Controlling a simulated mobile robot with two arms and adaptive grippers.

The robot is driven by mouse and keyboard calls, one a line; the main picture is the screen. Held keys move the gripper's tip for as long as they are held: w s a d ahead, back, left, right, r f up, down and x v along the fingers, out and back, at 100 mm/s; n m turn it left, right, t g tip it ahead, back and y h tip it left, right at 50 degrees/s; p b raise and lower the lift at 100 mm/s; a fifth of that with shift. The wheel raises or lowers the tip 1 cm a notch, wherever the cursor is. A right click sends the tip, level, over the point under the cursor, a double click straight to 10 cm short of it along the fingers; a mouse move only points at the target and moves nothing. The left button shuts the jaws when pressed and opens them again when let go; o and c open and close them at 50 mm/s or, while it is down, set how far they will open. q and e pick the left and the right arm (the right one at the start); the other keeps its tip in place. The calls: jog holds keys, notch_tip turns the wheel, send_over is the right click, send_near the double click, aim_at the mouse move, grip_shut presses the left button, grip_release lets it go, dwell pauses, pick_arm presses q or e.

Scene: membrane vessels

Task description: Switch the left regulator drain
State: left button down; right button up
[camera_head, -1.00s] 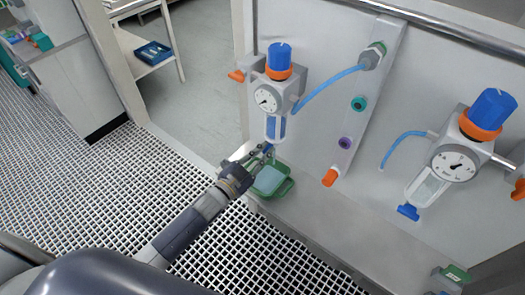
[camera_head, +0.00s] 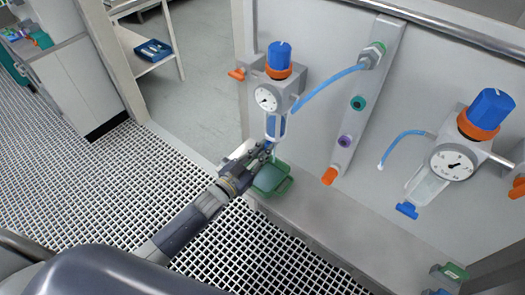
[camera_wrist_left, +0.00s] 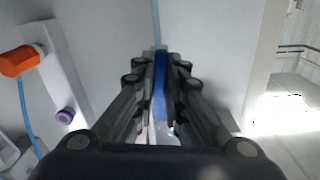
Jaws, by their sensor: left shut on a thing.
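The left regulator (camera_head: 268,98) hangs on the grey panel, with a blue knob, orange ring, round dial and a clear bowl (camera_head: 276,127) below. My left gripper (camera_head: 265,152) is at the foot of this bowl. It is shut on the blue drain (camera_wrist_left: 160,72), which shows as a blue strip between the fingers in the left wrist view. The fingers hide most of the drain, so its exact turn cannot be told. A thin pale-blue streak shows just below the fingertips. A green tray (camera_head: 289,184) with teal contents stands under the gripper. My right gripper is not in view.
A second regulator (camera_head: 453,163) with a blue drain (camera_head: 407,210) is on the right. Blue tubes run near both. A manifold (camera_head: 360,124) with colored ports stands between them. An open passage lies left of the panel.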

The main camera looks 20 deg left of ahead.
pick_arm(q)
jog(key=c, duration=1.7)
grip_release()
jog(key=shift+o, duration=0.2)
jog(key=v, duration=1.2)
jog(key=s+a+f+n+g+y, duration=0.1)
jog(key=s+a+f+g+y, duration=0.15)
jog(key=f, duration=0.65)
jog(key=s+a+f+n+g+y, duration=0.15)
jog(key=s+f, duration=0.25)
jog(key=f, duration=0.6)
jog(key=s+a+f+g+y, duration=0.1)
jog(key=s+f+g, duration=0.2)
jog(key=f, duration=0.6)
jog(key=s+d+f+g, duration=0.1)
jog(key=s+f+g, duration=0.2)
jog(key=s+f, duration=0.3)
jog(key=s+d+f+g+b, duration=0.1)
jog(key=s+f+g, duration=0.2)
jog(key=s, duration=1)
jog(key=s+d+f+g+y, duration=0.1)
jog(key=s+f+g, duration=0.2)
jog(key=s+f, duration=0.6)
jog(key=shift+s+f+n+b, duration=0.3)
jog(key=shift+s+n, duration=0.15)
jog(key=shift+s, duration=0.1)
